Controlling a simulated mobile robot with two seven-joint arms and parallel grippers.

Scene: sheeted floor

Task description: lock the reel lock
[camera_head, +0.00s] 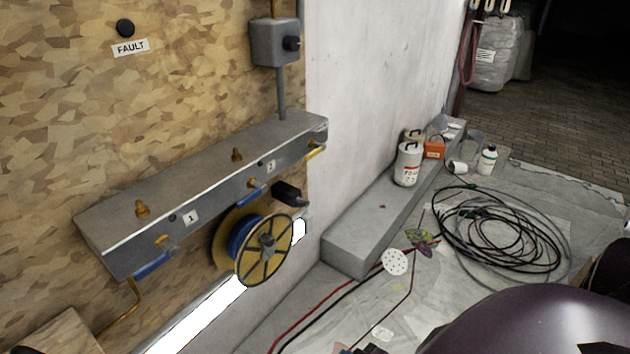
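A yellow-rimmed reel (279,262) with blue line wound on it (241,238) is mounted below a grey metal shelf on the wood-chip wall. Neither of my grippers shows clearly in the head view. A dark purple rounded surface fills the lower right corner.
The grey shelf (200,175) carries brass fittings and blue-handled valves (153,265). A grey switch box (275,42) hangs above. A concrete ledge (350,236) holds white cans (408,164). Coiled black cable (497,232) and red and black lines lie on the sheeted floor.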

